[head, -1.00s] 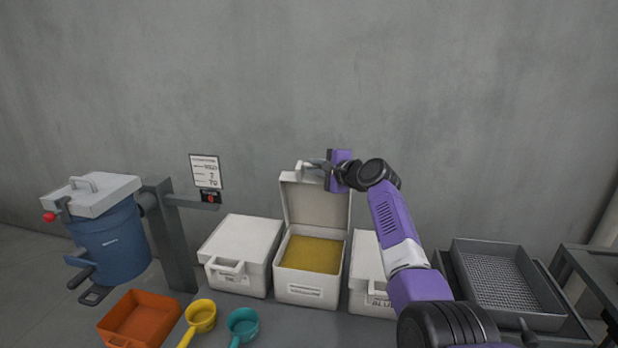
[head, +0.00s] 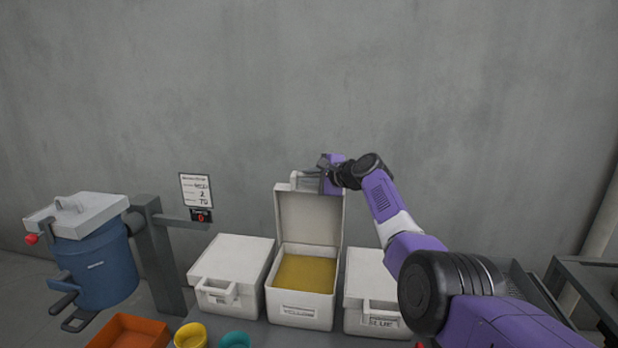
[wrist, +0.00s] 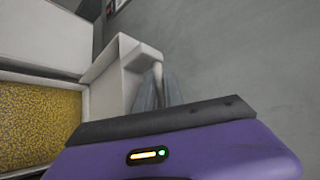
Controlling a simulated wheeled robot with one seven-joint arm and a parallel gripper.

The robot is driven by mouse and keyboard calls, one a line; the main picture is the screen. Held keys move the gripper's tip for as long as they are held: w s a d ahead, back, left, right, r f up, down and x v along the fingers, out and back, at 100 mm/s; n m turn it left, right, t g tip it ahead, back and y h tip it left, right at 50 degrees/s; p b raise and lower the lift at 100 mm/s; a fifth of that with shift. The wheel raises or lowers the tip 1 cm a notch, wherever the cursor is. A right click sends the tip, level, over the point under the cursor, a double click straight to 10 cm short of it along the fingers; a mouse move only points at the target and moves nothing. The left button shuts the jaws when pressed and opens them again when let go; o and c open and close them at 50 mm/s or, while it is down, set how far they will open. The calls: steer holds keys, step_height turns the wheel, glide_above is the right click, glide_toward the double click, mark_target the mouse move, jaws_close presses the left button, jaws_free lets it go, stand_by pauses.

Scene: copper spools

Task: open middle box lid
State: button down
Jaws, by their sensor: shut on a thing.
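The middle box (head: 300,312) is white, with a label on its front and yellow granular material (head: 306,270) inside. Its lid (head: 309,217) stands up at the back of the box, near vertical. My gripper (head: 308,181) is at the lid's top edge, shut on the lid's handle (wrist: 148,58). In the wrist view, the grey fingers (wrist: 158,92) are at the handle, and the yellow contents show at the left. The exact finger contact is partly hidden by my gripper's body.
White boxes with shut lids stand left (head: 232,262) and right (head: 375,278) of the middle box. A blue drum (head: 98,268) is at the far left. An orange tray (head: 128,332), a yellow scoop (head: 190,336) and a teal scoop (head: 235,340) lie in front. The wall is behind.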

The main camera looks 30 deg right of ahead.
steer(key=c, duration=1.5)
jaws_free()
steer(key=shift+o, duration=0.2)
steer(key=shift+s, duration=0.1)
steer(key=v, duration=0.7)
steer(key=shift+s, duration=0.3)
steer(key=shift+d+r, duration=0.1)
